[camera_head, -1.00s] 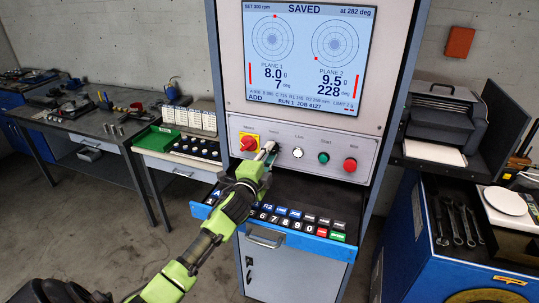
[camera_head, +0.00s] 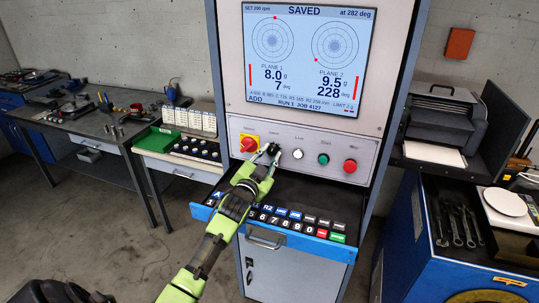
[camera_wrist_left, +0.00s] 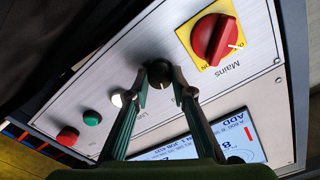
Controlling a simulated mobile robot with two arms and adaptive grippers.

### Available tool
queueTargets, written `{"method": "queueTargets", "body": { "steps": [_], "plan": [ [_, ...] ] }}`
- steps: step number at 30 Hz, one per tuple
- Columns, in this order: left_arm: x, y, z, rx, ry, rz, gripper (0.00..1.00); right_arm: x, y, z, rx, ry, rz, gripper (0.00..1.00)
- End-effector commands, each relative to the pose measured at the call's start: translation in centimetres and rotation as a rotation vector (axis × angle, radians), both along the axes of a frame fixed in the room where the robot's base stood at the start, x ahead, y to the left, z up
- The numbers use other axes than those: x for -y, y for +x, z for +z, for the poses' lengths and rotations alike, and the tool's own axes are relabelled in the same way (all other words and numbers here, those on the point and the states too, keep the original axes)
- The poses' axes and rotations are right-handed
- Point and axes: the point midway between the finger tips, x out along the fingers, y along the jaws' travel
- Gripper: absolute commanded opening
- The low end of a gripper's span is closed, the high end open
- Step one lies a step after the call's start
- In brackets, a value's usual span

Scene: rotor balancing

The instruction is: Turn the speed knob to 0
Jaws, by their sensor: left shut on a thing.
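The dark round speed knob (camera_wrist_left: 159,73) sits on the grey control panel (camera_head: 310,132), between the red mains switch (camera_wrist_left: 213,40) and the white lamp button (camera_wrist_left: 117,99). My left gripper (camera_wrist_left: 161,82) is shut on the knob, with one fingertip on each side of it. In the head view my left gripper (camera_head: 269,152) reaches up to the panel and its fingers partly cover the knob. The screen (camera_head: 311,55) above has a small top-left line that seems to read "SET 200 rpm". My right gripper is not in view.
A green button (camera_head: 323,158) and a red button (camera_head: 350,165) stand to the right on the panel. Below is a blue-edged key tray (camera_head: 263,229), under my gripper. A bench (camera_head: 90,122) with tools stands at the left, a printer (camera_head: 443,118) at the right.

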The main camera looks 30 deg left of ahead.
Motion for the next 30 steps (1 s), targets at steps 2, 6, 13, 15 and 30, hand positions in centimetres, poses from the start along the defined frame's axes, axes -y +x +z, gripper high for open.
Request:
{"method": "queueTargets", "body": {
  "steps": [2, 6, 13, 15, 30],
  "plan": [
    [-0.04, 0.00, 0.03, 0.009, -0.034, 0.001, 0.01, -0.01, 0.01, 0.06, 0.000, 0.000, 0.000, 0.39],
    [-0.04, 0.00, 0.02, 0.019, -0.079, 0.001, 0.01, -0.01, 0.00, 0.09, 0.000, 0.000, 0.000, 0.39],
    [-0.02, 0.01, 0.00, 0.026, -0.107, 0.001, 0.01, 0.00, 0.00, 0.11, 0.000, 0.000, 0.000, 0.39],
    [-0.02, 0.01, 0.00, 0.026, -0.109, 0.000, 0.01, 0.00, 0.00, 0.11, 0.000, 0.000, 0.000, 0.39],
    [-0.01, 0.00, -0.02, 0.026, -0.108, 0.000, 0.39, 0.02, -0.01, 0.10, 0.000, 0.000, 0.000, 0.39]
  ]
}}
